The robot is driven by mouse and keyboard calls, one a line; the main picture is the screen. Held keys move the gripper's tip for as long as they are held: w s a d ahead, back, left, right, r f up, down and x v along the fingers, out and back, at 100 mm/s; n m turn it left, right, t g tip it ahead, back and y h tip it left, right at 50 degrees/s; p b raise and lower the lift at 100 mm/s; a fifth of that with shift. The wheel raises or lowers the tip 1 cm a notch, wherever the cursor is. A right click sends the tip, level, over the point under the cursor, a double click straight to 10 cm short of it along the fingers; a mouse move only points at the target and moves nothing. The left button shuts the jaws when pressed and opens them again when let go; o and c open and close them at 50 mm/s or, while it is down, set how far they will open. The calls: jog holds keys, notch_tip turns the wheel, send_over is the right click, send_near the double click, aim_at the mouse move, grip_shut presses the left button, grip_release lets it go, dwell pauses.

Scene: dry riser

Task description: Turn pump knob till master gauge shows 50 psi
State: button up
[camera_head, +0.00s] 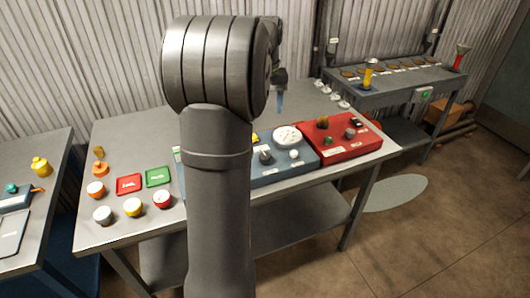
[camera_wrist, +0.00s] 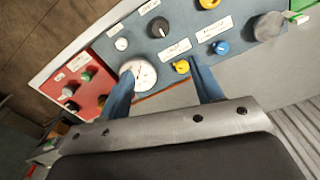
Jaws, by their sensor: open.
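A blue panel (camera_head: 274,172) on the table carries a large round white gauge (camera_head: 287,136), a smaller white gauge (camera_head: 294,154) and a black knob (camera_head: 265,157). In the wrist view the large gauge (camera_wrist: 145,75) is partly covered by one finger; its reading is too small to tell. The black knob (camera_wrist: 158,27) and small gauge (camera_wrist: 121,44) lie beyond the fingertips. Labels are unreadable, so I cannot tell which knob is the pump knob. My gripper (camera_wrist: 161,66) is open and empty, its blue fingers apart over the panel; a fingertip shows in the head view (camera_head: 280,102).
A yellow knob (camera_wrist: 181,66), blue knob (camera_wrist: 220,47) and large grey knob (camera_wrist: 268,27) are also on the blue panel. A red panel (camera_head: 365,146) with knobs adjoins it. Several round pieces and red and green trays (camera_head: 158,176) sit at left. My arm hides the middle.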

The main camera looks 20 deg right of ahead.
aim_at(265, 155)
notch_tip(265, 155, down, 18)
jog(key=n, duration=0.8)
jog(key=shift+w+n, duration=0.1)
jog(key=shift+n, duration=0.2)
jog(key=c, duration=1)
